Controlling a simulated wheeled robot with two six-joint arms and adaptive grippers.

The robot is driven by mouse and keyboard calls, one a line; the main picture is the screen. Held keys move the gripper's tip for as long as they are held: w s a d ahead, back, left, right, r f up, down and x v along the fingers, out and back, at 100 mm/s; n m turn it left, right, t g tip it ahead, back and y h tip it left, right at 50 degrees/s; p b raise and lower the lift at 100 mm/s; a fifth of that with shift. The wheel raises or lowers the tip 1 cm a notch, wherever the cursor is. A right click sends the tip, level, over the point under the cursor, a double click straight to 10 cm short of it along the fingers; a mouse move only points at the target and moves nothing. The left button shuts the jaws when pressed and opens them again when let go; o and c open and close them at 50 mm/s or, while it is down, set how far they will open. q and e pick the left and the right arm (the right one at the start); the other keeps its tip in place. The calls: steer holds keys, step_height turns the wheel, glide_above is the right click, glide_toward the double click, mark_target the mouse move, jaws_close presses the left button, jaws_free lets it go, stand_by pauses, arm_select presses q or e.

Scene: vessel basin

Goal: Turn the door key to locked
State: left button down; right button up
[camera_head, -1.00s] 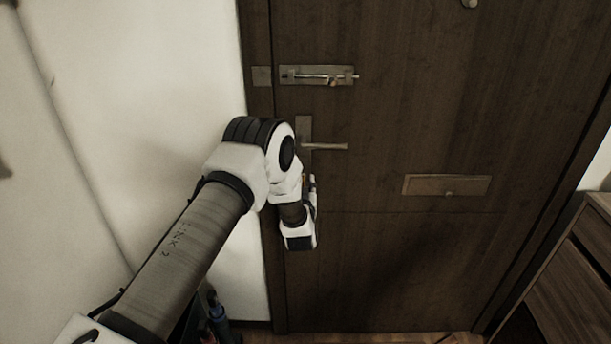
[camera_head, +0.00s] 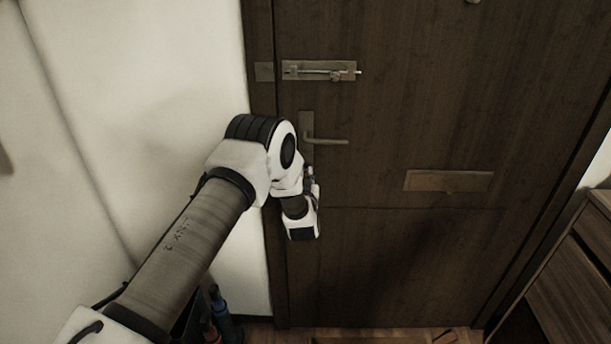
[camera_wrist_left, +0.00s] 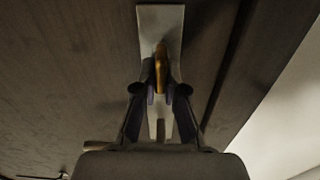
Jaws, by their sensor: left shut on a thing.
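The dark wooden door (camera_head: 420,110) fills much of the head view. Its lock plate (camera_head: 306,128) with the lever handle (camera_head: 328,141) is at the left side. In the left wrist view a golden key (camera_wrist_left: 161,62) stands out from the metal plate (camera_wrist_left: 160,18). My left gripper (camera_wrist_left: 160,88) is shut on the key's head, its two dark fingertips on either side. In the head view my left gripper (camera_head: 310,175) is just below the handle, and its wrist hides the key there. The key's exact angle is hard to judge. My right gripper is not in view.
A slide bolt (camera_head: 322,71) is above the handle. A mail slot plate (camera_head: 449,181) is at the right. A wooden cabinet (camera_head: 575,265) stands at the lower right. Bottle-like objects (camera_head: 218,310) stand by the white wall at lower left.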

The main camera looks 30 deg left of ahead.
arm_select(q)
steer(key=m, duration=0.2)
steer(key=m+b, duration=0.1)
steer(key=m, duration=0.1)
steer(key=shift+w+d+f, duration=0.1)
steer(key=shift+d+f, duration=0.05)
steer(key=shift+d, duration=0.05)
steer(key=shift+w+d+f+m, duration=0.1)
steer(key=shift+f+m, duration=0.1)
steer(key=shift+m, duration=2.05)
steer(key=shift+w+d+f+m, duration=0.1)
steer(key=shift+d+f+m, duration=0.05)
steer(key=shift+m, duration=2.05)
steer(key=shift+w+d+f+m, duration=0.1)
steer(key=shift+f+m, duration=0.1)
steer(key=shift+m, duration=2.05)
steer(key=c, duration=1.2)
jaws_free()
steer(key=shift+c, duration=0.2)
